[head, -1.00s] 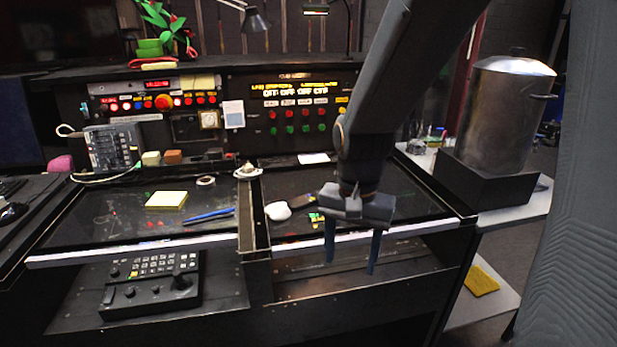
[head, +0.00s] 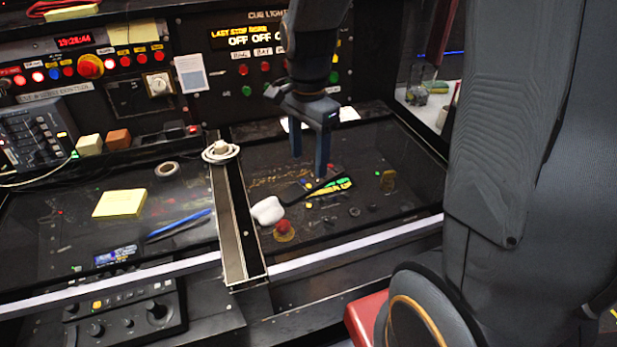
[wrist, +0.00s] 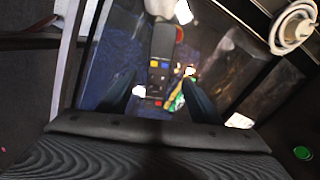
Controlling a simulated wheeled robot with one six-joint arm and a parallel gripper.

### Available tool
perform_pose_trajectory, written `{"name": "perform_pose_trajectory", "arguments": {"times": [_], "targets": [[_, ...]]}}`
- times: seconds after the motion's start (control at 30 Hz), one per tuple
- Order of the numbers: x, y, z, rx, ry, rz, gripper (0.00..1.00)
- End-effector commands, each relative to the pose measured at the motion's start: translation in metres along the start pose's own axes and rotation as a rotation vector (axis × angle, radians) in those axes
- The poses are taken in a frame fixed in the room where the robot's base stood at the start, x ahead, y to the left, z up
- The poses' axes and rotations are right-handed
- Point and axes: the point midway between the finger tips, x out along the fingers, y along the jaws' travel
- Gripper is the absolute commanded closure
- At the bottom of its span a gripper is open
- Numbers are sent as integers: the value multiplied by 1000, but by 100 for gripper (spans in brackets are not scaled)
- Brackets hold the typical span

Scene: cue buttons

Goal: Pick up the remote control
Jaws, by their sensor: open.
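The remote control (head: 297,191) is a slim dark bar lying on the dark glass desk panel, right of the divider. In the wrist view the remote control (wrist: 160,65) shows coloured buttons and runs lengthwise between my fingers. My gripper (head: 308,168) points down over the desk with its two blue-grey fingers apart and nothing between them. In the wrist view my gripper (wrist: 159,79) has one finger on each side of the remote's line. The gap in height to the remote is hard to judge. A green and yellow strip (head: 333,187) lies beside the remote.
A white rounded object (head: 267,210) and a red knob (head: 284,230) are close to the remote. A raised divider (head: 232,225) with a round white dial (head: 221,152) stands to the left. The control panel wall (head: 235,75) rises behind.

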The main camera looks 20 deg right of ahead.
Motion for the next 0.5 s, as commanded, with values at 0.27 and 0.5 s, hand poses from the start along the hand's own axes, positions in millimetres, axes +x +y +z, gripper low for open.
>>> {"name": "perform_pose_trajectory", "arguments": {"times": [0.27,0.5], "targets": [[27,2,-1,2,-1,4,42],[55,2,-1,-1,-1,3,42]]}}
